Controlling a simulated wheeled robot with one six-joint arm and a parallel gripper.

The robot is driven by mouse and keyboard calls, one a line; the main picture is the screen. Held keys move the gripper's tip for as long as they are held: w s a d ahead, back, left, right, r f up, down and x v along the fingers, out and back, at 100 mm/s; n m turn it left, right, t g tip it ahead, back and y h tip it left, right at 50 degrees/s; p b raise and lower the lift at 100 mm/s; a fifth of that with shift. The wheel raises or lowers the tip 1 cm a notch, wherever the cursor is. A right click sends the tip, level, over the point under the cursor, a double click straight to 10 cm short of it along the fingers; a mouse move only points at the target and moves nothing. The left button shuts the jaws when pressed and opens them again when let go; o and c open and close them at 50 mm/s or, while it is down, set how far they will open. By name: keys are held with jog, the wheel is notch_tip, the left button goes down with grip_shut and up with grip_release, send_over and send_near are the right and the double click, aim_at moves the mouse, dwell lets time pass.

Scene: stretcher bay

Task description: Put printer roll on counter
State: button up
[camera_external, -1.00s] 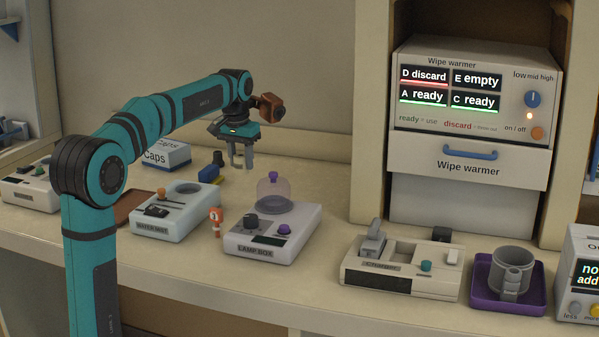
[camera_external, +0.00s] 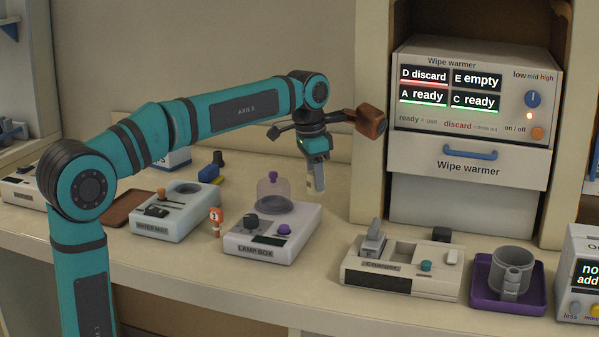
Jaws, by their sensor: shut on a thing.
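My gripper (camera_external: 317,186) points down above the counter (camera_external: 343,212), behind and right of the lamp box (camera_external: 270,236) in the picture. Its fingers are close together around a small pale thing. Only a little of this thing shows at the fingertips; it may be the printer roll, but its shape is hard to make out. It appears to be above the counter, though the exact gap cannot be told. No other printer roll can be made out.
The lamp box has a clear dome (camera_external: 273,192). A charger (camera_external: 402,263) and a purple tray (camera_external: 484,291) with a grey mug (camera_external: 512,268) stand to the right. The wipe warmer (camera_external: 472,110) is behind them. Counter between lamp box and warmer is bare.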

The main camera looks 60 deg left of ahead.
jog(key=w+d+f+m, duration=0.1)
jog(key=w+d, duration=0.2)
jog(key=d, duration=1)
jog(key=w+d+f+m, duration=0.1)
jog(key=w+d, duration=0.2)
jog(key=d, duration=1)
jog(key=w+d+f+m, duration=0.1)
jog(key=w+d+m, duration=0.1)
jog(key=d, duration=1.1)
jog(key=shift+w+f+h, duration=0.2)
jog(key=shift+w+h, duration=0.1)
jog(key=shift+w, duration=0.1)
jog(key=shift+f, duration=5)
jog(key=shift+f, duration=0.15)
jog(key=o, duration=1)
